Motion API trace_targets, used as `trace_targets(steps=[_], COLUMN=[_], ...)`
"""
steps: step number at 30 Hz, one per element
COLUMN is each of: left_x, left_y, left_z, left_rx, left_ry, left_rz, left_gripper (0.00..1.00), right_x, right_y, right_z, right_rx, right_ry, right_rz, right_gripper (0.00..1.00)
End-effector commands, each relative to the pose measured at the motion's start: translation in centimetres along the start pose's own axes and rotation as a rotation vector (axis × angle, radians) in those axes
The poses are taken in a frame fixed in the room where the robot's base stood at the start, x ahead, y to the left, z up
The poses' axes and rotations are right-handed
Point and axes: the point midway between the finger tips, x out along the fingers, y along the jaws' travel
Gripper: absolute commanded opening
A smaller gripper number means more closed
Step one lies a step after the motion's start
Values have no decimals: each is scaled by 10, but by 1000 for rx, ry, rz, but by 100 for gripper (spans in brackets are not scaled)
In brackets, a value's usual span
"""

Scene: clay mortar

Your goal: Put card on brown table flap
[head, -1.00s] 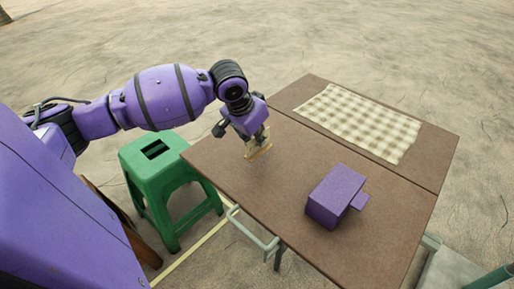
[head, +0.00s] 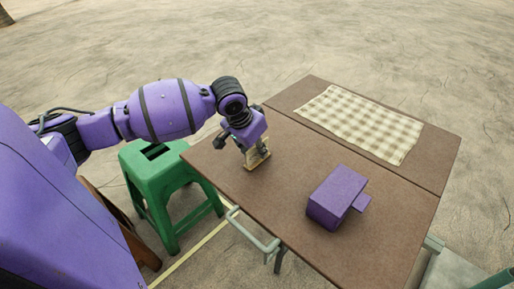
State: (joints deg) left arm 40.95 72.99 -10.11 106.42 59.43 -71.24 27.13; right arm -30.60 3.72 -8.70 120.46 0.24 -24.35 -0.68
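A small tan card (head: 258,158) is at the tips of my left gripper (head: 252,148), above or touching the near-left part of the brown table (head: 235,180). The gripper points down and its fingers appear closed on the card; contact with the table is hard to tell. The brown tabletop has a seam that splits it into a near section and a far section (head: 432,165). My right gripper is not in view.
A purple block (head: 337,195) with a smaller piece at its right side sits on the near section. A checked cloth (head: 360,122) lies on the far section. A green stool (head: 165,180) stands left of the table. The tabletop between card and block is clear.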

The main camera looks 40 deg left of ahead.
Motion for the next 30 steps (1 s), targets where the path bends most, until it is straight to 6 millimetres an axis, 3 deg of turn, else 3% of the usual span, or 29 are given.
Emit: trace_targets(steps=[5,8,21,30], left_x=[-4,-18,-106,-123], left_y=[0,-1,0,0], left_z=[-1,-2,-2,-1], left_rx=[1,1,1,-1], left_ry=[0,2,1,0], left_rz=[-1,-2,-2,0], left_gripper=[23,23,23,23], right_x=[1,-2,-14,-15], right_y=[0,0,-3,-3], right_z=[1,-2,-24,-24], right_rx=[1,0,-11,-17], right_ry=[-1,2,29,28], right_rz=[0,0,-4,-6], right_gripper=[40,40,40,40])
